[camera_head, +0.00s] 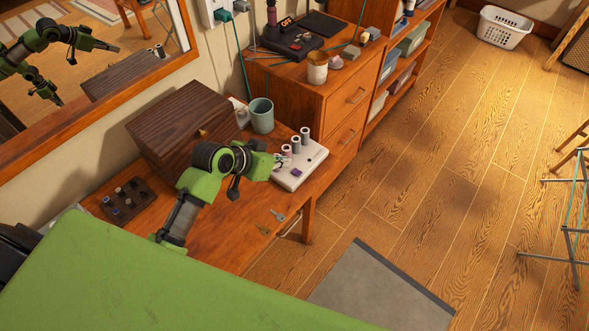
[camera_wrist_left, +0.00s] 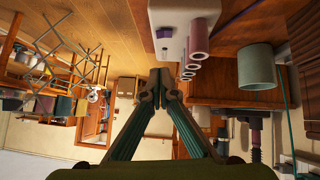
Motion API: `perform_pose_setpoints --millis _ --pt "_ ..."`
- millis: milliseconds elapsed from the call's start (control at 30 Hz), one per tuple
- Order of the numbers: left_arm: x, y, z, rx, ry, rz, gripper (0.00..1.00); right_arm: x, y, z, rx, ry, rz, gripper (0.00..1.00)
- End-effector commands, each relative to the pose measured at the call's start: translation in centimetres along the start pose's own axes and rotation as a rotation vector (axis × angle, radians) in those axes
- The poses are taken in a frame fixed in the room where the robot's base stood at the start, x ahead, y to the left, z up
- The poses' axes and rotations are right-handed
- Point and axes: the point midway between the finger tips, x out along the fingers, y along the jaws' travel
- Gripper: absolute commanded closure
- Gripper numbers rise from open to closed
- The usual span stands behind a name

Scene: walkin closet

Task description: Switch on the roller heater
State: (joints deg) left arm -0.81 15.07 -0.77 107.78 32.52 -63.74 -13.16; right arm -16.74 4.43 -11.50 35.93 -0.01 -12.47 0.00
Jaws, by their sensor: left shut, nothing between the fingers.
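The roller heater (camera_head: 313,160) is a white base on the wooden table with several upright rollers, one of them pink. A small purple part (camera_head: 296,171) shows on its base; whether it is a switch I cannot tell. The heater also shows upside down at the top of the left wrist view (camera_wrist_left: 168,12), with the purple part (camera_wrist_left: 165,32) near the pink roller (camera_wrist_left: 199,38). My left gripper (camera_head: 284,158) is shut and empty, at the heater's left side; contact is unclear. It also shows in the left wrist view (camera_wrist_left: 159,72). My right gripper is not in view.
A dark wooden box (camera_head: 175,125) and a green cup (camera_head: 261,115) stand behind my left arm. Keys (camera_head: 278,215) lie near the table's front edge. A dresser (camera_head: 330,95) bears a black device (camera_head: 293,40) labelled OFF. A mirror (camera_head: 90,60) reflects my arm.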

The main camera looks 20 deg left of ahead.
Motion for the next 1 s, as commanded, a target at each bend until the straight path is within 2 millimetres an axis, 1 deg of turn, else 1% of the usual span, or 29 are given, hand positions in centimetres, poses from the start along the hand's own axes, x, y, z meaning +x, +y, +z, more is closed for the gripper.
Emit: perform_pose_setpoints --millis 33,100,300,400,500,700,1000 --pt "0.9 0.1 -0.1 -0.004 -0.002 0.003 1.0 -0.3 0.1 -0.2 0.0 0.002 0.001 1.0" --pt "2.1 0.1 -0.1 -0.003 -0.001 0.003 1.0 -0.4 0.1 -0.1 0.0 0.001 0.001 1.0" --pt "5.4 0.1 -0.1 -0.002 -0.002 0.002 1.0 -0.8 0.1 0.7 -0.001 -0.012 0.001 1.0" --pt "6.5 0.1 1.2 -0.003 -0.004 0.002 1.0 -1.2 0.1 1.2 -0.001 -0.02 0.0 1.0" --pt "7.3 0.1 2.0 -0.002 -0.003 0.001 1.0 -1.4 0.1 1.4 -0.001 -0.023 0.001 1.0" --pt "8.1 0.1 2.8 -0.001 -0.001 0.001 1.0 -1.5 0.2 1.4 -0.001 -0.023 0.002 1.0" --pt "8.1 0.0 2.9 0.0 -0.001 0.0 1.0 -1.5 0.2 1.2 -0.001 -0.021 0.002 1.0"
